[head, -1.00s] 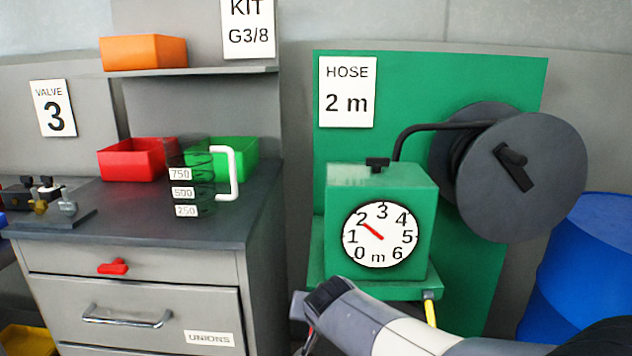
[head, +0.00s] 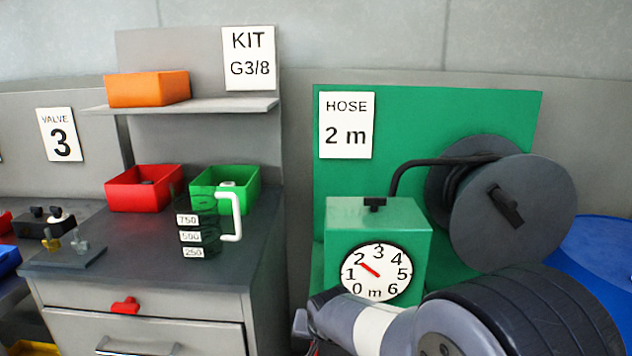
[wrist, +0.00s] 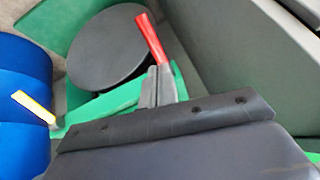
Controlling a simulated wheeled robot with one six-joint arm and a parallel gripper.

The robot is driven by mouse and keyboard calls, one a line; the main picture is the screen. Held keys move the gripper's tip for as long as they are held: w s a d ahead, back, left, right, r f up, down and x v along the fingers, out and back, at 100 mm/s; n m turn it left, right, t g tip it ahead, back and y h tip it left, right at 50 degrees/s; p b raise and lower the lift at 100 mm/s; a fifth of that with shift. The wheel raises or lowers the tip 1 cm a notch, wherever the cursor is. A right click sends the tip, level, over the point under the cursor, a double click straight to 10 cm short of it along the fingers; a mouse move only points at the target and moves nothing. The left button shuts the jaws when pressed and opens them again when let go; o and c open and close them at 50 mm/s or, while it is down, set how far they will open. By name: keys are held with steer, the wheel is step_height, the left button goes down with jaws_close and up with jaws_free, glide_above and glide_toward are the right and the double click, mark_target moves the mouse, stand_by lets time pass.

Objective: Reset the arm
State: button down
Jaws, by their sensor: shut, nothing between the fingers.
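My gripper (wrist: 158,86) is in the wrist view, its grey fingers together and empty. A red handle (wrist: 151,38) shows just beyond the fingertips; I cannot tell whether they touch. In the head view my arm reaches in from the lower right, its end low in front of the green measuring box (head: 345,218). The box's white dial (head: 377,272) has a red pointer between 1 and 2, close to 2.
The hose reel (head: 535,235) stands at right, by a blue barrel (head: 602,255). At left, a grey cabinet (head: 70,297) holds a red bin (head: 135,190), a green bin (head: 245,185) and a jug (head: 196,240). A yellow handle (wrist: 33,106) shows in the wrist view.

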steer(key=shift+w+r+p, duration=0.1)
steer(key=shift+r+p, duration=0.3)
steer(key=p, duration=0.2)
steer(key=g+p, duration=0.1)
steer(key=p, duration=0.1)
steer(key=shift+w+r+g, duration=0.3)
steer(key=shift+w, duration=0.05)
steer(key=shift+w+p, duration=0.15)
steer(key=shift+p, duration=0.25)
